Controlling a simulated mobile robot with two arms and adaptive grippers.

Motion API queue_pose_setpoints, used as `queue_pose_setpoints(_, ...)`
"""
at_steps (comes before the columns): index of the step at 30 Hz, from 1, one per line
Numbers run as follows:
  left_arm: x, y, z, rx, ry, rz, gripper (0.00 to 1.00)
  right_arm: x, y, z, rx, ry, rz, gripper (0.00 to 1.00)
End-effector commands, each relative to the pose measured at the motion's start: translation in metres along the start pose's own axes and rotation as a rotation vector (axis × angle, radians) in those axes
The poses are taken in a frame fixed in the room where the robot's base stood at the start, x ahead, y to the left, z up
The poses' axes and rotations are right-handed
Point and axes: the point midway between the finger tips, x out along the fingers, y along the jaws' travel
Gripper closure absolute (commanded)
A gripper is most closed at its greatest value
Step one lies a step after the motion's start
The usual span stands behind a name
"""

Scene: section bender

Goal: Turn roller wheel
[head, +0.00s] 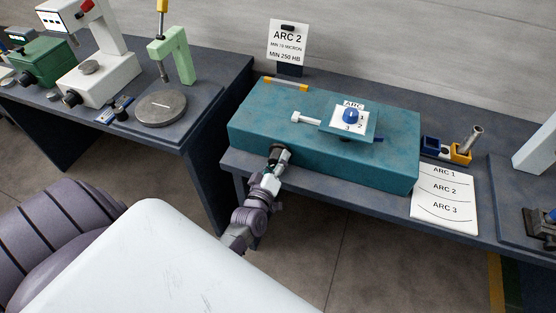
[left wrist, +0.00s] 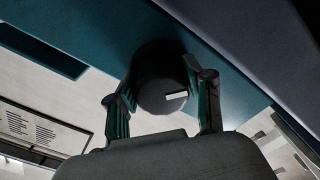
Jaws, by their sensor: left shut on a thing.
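The section bender is a teal box (head: 385,155) on the dark bench. The roller wheel is a dark round knob on its front face, mostly hidden by my gripper in the head view. In the left wrist view the roller wheel (left wrist: 160,72) shows as a black disc with a small pale mark near its lower right edge. My left gripper (head: 274,162) is at the front of the box, and its fingers (left wrist: 160,100) are on both sides of the wheel, shut on it. My right gripper is out of view.
A sign reading ARC 2 (head: 288,42) stands behind the box. A sheet with ARC 1 to ARC 3 curves (head: 445,208) lies at the right, near blue and yellow holders (head: 460,153). Another bench with a green stand (head: 177,55) is at the left.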

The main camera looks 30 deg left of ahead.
Motion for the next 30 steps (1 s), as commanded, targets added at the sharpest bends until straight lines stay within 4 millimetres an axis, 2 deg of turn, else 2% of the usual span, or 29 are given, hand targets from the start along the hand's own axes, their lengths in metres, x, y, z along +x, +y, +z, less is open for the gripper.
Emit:
queue_pose_setpoints(2,-0.001,-0.002,0.002,-0.001,-0.004,-0.003,0.83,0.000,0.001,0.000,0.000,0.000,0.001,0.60)
queue_pose_setpoints(3,-0.001,-0.002,0.002,-0.001,-0.004,-0.003,0.43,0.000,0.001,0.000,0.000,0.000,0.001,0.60)
queue_pose_setpoints(7,-0.001,-0.001,0.001,-0.001,-0.003,-0.003,0.23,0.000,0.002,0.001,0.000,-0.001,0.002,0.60)
queue_pose_setpoints(15,0.000,0.000,0.001,-0.001,-0.001,-0.001,0.23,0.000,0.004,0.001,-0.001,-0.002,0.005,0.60)
queue_pose_setpoints(19,-0.006,-0.001,0.001,-0.001,-0.002,-0.001,0.23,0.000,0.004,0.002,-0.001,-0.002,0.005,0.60)
queue_pose_setpoints(23,-0.027,-0.001,0.001,-0.002,-0.003,-0.003,0.23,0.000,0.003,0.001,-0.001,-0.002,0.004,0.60)
queue_pose_setpoints(30,-0.079,-0.001,0.001,0.000,-0.004,-0.004,0.23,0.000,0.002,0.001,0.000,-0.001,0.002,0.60)
